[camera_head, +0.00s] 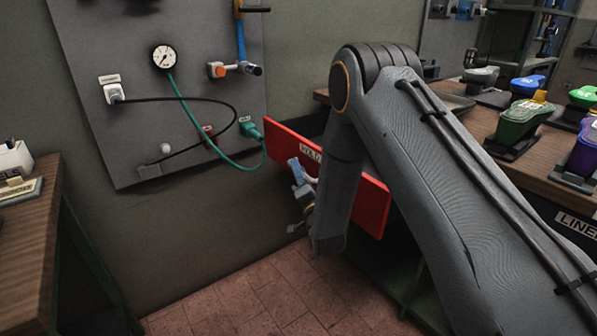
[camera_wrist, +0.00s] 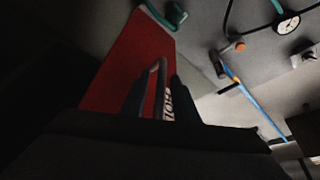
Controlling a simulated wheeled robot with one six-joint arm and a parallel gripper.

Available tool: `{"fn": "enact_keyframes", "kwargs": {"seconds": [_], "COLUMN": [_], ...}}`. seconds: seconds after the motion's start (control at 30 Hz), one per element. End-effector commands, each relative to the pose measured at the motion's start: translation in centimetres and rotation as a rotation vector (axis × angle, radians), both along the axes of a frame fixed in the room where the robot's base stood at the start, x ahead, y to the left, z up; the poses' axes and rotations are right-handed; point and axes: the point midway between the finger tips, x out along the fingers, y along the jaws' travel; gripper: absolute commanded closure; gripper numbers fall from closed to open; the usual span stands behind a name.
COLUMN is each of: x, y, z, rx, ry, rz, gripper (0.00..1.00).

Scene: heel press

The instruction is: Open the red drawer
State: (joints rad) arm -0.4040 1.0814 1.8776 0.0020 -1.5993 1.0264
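The red drawer's front (camera_head: 374,204) shows in the head view below the right-hand workbench, partly hidden behind my arm. It also shows in the wrist view (camera_wrist: 125,60). A white label, partly hidden, is on it. The drawer's grey bar handle (camera_wrist: 158,72) stands out from the red front in the wrist view. My gripper (camera_wrist: 161,88) is at the handle, its two dark fingers apart with the handle between them. A gap shows between the handle and the right finger; contact with the left finger cannot be told. In the head view my forearm hides much of the gripper.
The wooden workbench (camera_head: 472,122) at right carries several colored shoe-last-like pieces on dark bases. A grey wall panel (camera_head: 125,60) holds a gauge (camera_head: 164,57), hoses and a cable. Another wooden table (camera_head: 30,235) stands at left. The tiled floor (camera_head: 250,300) between is clear.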

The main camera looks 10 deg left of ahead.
Motion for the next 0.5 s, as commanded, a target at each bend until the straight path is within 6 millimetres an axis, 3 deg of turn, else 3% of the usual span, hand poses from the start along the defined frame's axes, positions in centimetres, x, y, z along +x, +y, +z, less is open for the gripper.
{"fn": "enact_keyframes", "kwargs": {"seconds": [0.33,0.5], "x": [-0.3,-2.0], "y": [0.1,-0.7], "z": [-0.1,-0.5], "rx": [0.000,-0.001], "ry": [0.001,0.002], "rz": [0.003,0.004], "gripper": [0.70,0.70]}}
